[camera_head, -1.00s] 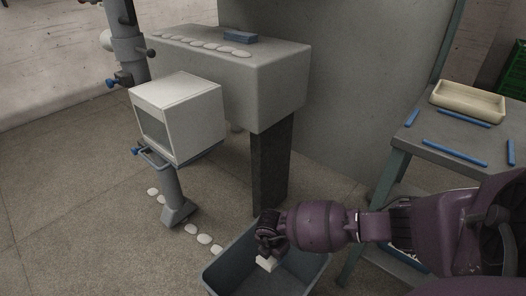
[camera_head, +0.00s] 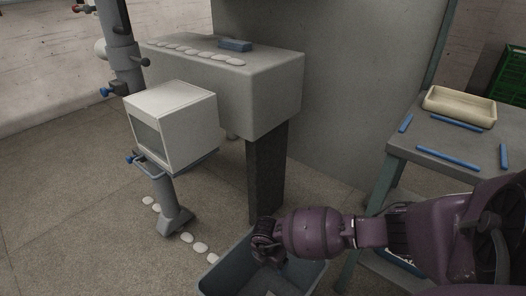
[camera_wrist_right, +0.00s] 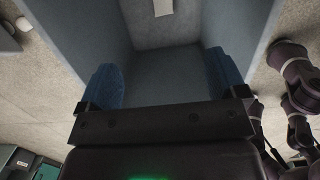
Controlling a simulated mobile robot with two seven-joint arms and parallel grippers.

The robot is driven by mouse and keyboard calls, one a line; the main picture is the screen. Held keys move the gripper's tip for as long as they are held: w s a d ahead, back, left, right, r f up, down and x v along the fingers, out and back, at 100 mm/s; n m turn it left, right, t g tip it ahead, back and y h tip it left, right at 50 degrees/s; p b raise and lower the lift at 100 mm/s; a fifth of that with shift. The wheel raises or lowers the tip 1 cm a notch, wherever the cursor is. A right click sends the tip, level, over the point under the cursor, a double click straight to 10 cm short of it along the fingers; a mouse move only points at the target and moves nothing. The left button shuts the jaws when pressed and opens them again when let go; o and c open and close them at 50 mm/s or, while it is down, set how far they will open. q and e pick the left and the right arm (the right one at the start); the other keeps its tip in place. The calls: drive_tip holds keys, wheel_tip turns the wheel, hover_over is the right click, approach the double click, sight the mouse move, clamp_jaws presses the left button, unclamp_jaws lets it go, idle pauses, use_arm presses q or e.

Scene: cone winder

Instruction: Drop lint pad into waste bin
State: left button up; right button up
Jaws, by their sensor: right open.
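The grey-blue waste bin (camera_head: 225,267) stands on the floor at the bottom of the head view. My right gripper (camera_head: 266,256) reaches in from the right and points down over the bin's opening. In the right wrist view my right gripper (camera_wrist_right: 163,82) has its two blue fingers wide apart with nothing between them. The bin's inner walls (camera_wrist_right: 90,35) surround the view beyond the fingers. A small pale rectangular piece, which looks like the lint pad (camera_wrist_right: 162,8), lies inside the bin, apart from the fingers. My left gripper is not in view.
A grey machine (camera_head: 255,85) with a white box (camera_head: 172,130) stands behind the bin. Several white discs (camera_head: 200,248) lie on the floor left of the bin. A bench (camera_head: 470,150) at right holds a cream tray (camera_head: 459,108) and blue bars.

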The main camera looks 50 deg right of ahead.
use_arm(q)
drive_tip(key=p, duration=0.2)
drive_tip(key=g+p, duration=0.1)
drive_tip(key=p, duration=0.1)
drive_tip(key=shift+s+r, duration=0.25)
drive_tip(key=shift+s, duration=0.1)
use_arm(e)
wheel_tip(320, 180, up, 10)
drive_tip(key=a, duration=0.1)
drive_tip(key=shift+a, duration=0.15)
drive_tip(key=shift+r, duration=0.1)
